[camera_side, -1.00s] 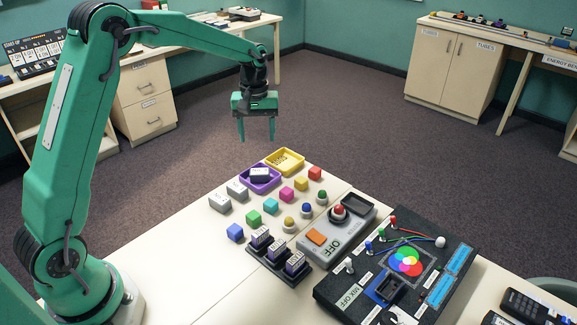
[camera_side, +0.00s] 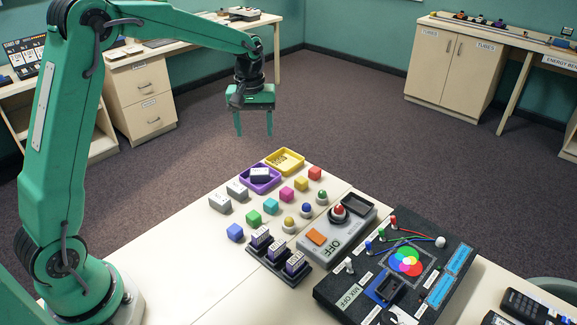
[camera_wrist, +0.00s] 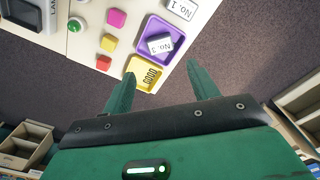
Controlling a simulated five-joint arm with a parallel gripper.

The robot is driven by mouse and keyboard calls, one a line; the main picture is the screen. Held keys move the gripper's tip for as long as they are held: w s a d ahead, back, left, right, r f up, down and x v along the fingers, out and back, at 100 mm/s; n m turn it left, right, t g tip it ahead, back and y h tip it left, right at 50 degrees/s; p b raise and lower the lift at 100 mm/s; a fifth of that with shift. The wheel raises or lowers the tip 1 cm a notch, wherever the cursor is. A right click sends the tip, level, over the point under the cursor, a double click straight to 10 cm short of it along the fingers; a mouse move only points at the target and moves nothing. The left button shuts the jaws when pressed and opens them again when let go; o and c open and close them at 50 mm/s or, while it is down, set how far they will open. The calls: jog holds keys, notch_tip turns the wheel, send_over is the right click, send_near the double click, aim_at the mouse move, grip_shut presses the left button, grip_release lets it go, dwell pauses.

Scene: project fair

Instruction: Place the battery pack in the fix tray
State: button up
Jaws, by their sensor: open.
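My gripper (camera_side: 254,134) hangs open and empty above the floor, beyond the table's far edge; its spread fingers also show in the wrist view (camera_wrist: 160,74). A pale box marked No. 3 (camera_side: 260,173) lies inside the purple tray (camera_side: 249,186); the box (camera_wrist: 159,45) and tray (camera_wrist: 176,56) also show in the wrist view. Two more pale boxes, one nearer (camera_side: 219,203) and one farther (camera_side: 237,191), stand left of the purple tray. One marked No. 1 (camera_wrist: 182,8) shows at the wrist view's top. The yellow tray (camera_side: 296,165) is lettered GOOD. I see no readable fix label.
Several coloured cubes, including a magenta one (camera_side: 287,194), stand in front of the trays. A dark rack (camera_side: 278,264) holds three labelled blocks. A grey box with a red button (camera_side: 338,211) and a black wired panel (camera_side: 345,290) are at right. The table's left part is clear.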

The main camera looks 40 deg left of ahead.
jog(key=s+d+r+m+t, duration=0.35)
jog(key=s+r, duration=0.65)
jog(key=s, duration=0.4)
jog(key=s+d+m+t, duration=0.1)
jog(key=s+m, duration=0.1)
jog(key=s, duration=0.4)
jog(key=s+d+f+m, duration=0.1)
jog(key=s+d+m, duration=0.1)
jog(key=s, duration=0.5)
jog(key=shift+f+m+t, duration=0.2)
jog(key=shift+m+t, duration=0.15)
jog(key=shift+m, duration=0.1)
